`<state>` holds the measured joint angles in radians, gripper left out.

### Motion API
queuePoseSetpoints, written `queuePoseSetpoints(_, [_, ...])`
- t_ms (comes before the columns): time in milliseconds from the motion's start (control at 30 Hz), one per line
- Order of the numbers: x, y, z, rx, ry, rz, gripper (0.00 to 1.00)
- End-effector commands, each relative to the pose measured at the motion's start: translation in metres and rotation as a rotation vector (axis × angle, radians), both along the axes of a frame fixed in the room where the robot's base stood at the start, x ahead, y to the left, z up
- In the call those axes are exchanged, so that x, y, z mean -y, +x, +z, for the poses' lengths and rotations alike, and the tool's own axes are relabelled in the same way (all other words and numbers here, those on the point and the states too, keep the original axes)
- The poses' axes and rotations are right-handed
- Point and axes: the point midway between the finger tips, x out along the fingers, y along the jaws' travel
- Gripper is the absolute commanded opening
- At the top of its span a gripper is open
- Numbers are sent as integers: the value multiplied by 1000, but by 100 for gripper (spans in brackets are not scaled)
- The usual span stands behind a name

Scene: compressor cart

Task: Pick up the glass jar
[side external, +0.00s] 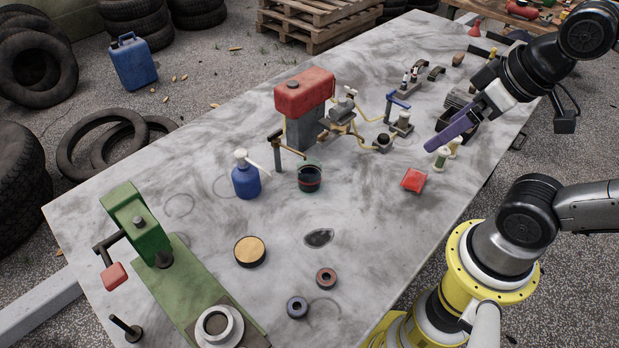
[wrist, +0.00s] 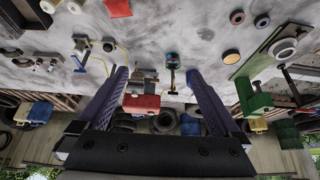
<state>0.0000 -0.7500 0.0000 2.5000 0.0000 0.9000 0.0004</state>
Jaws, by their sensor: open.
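A dark teal glass jar (side external: 310,179) with a red band and a pale greenish rim stands upright near the middle of the table, beside a post with a wooden-handled lever. It also shows in the wrist view (wrist: 173,58), above and between my fingertips in the picture but well beyond them. My gripper (side external: 432,146) has purple fingers and hangs over the right part of the table, apart from the jar. In the wrist view my gripper (wrist: 158,72) has its fingers spread with nothing between them.
A blue spray bottle (side external: 245,180) stands left of the jar. The red-topped compressor (side external: 304,93) stands behind it. Two small vials (side external: 441,158) and a red block (side external: 414,180) lie near my gripper. A green press (side external: 150,225) occupies the front left.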

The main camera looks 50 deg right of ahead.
Motion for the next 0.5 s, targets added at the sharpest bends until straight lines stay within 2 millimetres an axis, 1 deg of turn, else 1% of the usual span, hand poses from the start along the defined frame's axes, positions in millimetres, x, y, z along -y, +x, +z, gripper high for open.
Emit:
queuePoseSetpoints(67, [0,0,0,0,8,-15,100])
queuePoseSetpoints(167, [0,0,0,-1,47,-88,100])
queuePoseSetpoints(267, [0,2,5,9,129,-238,100])
queuePoseSetpoints(333, [0,8,15,27,207,-374,100])
queuePoseSetpoints(467, [-1,27,30,23,354,-637,100])
queuePoseSetpoints(500, [-1,35,34,16,397,-718,100])
